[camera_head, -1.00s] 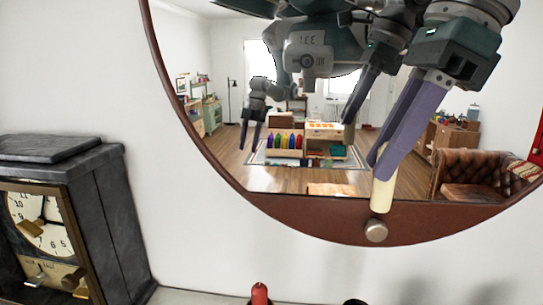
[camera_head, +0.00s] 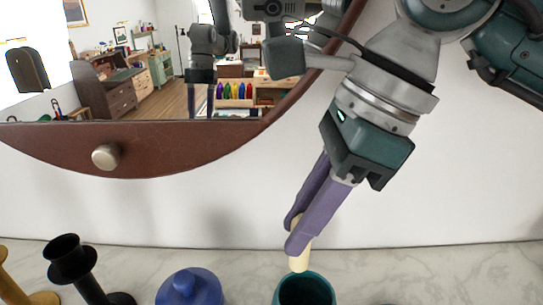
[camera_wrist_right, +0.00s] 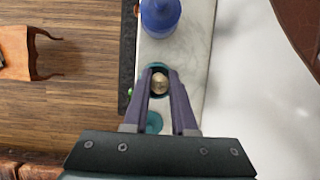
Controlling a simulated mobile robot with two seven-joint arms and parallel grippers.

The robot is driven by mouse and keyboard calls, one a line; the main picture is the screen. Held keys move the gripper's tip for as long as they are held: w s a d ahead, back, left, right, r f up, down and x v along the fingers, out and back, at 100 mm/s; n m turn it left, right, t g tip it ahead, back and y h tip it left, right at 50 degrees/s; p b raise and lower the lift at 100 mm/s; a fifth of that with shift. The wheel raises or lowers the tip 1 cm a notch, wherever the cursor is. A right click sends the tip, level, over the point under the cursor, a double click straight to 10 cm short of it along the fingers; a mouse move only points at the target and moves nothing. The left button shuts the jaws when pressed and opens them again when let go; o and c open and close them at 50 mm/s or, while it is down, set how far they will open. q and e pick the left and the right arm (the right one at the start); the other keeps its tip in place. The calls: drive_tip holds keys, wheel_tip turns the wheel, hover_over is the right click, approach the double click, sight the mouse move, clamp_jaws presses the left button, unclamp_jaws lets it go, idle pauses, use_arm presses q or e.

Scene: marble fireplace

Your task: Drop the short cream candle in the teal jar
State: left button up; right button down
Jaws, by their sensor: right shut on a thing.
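The short cream candle (camera_head: 300,259) is between the purple fingers of my right gripper (camera_head: 296,236), which is shut on it. Its lower end sticks out below the fingertips. The teal jar (camera_head: 277,291) stands on the marble shelf at the bottom edge of the head view, its dark mouth open. The candle's lower end is just above the jar's far rim in that view. In the right wrist view the candle (camera_wrist_right: 160,84) shows end-on between the fingers, with the teal jar's rim (camera_wrist_right: 157,66) around and behind it. My left gripper is not directly in view.
A blue lidded jar (camera_head: 190,287) stands left of the teal jar. Black candle holders (camera_head: 76,268) stand farther left. A round teal piece (camera_wrist_right: 152,122) lies on the shelf (camera_head: 440,272) in the wrist view. The mirror (camera_head: 190,150) hangs above.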

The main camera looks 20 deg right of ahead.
drive_tip(key=shift+f, duration=0.15)
drive_tip(key=shift+a+f+b, duration=0.1)
drive_tip(key=shift+f+b, duration=0.3)
drive_tip(key=shift+f, duration=0.2)
drive_tip(key=shift+f+b, duration=1.15)
drive_tip(key=shift+f, duration=0.65)
wheel_tip(320, 180, down, 3)
drive_tip(key=b, duration=0.3)
drive_tip(key=shift+b, duration=0.3)
drive_tip(key=c, duration=0.6)
unclamp_jaws()
drive_tip(key=shift+c, duration=0.2)
drive_tip(key=shift+o, duration=0.2)
drive_tip(key=o, duration=0.4)
drive_tip(key=shift+o, duration=0.2)
